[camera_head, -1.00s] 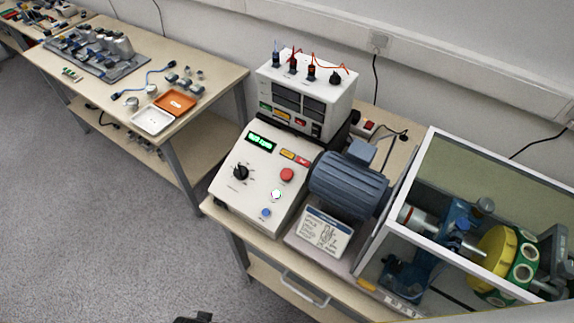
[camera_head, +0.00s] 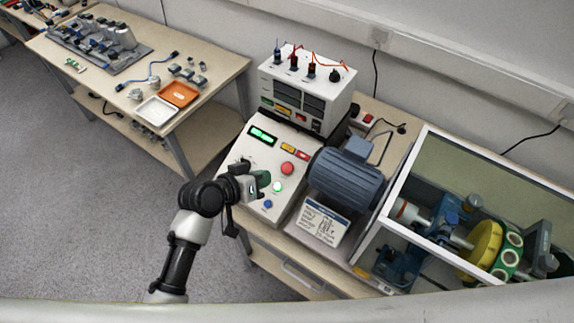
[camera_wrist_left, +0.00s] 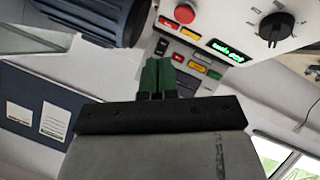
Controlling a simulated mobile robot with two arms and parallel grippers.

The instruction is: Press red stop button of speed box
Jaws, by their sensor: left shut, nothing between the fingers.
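The speed box (camera_head: 241,212) is a white sloped panel on the bench with a lit green display, a black knob and several buttons. Its red stop button (camera_head: 287,168) is round and sits at the right of the panel, above a lit green button (camera_head: 277,187) and a blue button (camera_head: 268,204). The red button also shows in the left wrist view (camera_wrist_left: 184,13), upside down. My left gripper (camera_head: 264,180) is over the lower middle of the panel, below and left of the red button and apart from it. Its green fingers (camera_wrist_left: 157,77) are shut and empty. My right gripper is not in view.
A blue-grey motor (camera_head: 346,177) stands close to the right of the speed box. A meter unit (camera_head: 306,93) with red leads stands behind it. A framed clear enclosure (camera_head: 396,183) covers shaft parts at the right. A second table (camera_head: 215,75) is at the left.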

